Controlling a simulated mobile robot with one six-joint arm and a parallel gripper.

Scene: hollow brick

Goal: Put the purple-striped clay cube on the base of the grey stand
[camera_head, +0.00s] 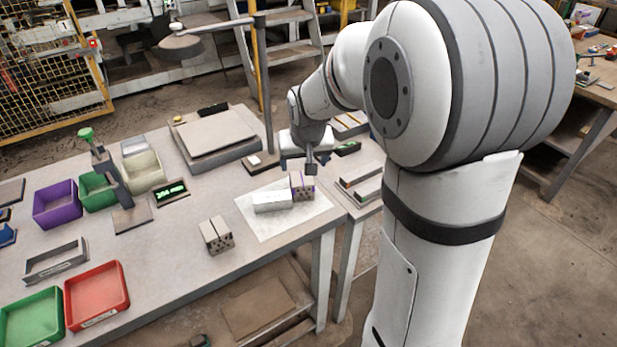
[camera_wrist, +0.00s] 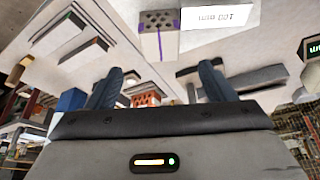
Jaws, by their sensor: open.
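The purple-striped clay cube (camera_head: 302,186) sits on a white sheet near the table's right end. In the wrist view the cube (camera_wrist: 158,42) shows its holed top and a purple stripe, beyond my fingertips. My gripper (camera_head: 311,168) is just above and behind the cube in the head view. In the wrist view my gripper (camera_wrist: 160,75) is open with no object held. A grey upright stand with a green top (camera_head: 107,168) rises at the left, with a flat base plate (camera_head: 132,217) in front of it. A tall dark post (camera_head: 265,100) has its own base (camera_head: 262,164).
A white labelled block (camera_head: 272,202) stands close beside the cube. Plain holed blocks (camera_head: 217,236) lie nearer the front edge. A grey platform (camera_head: 213,137) stands behind. Purple (camera_head: 57,204), green and cream bins are at the left. The table between the platform and plain blocks is mostly clear.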

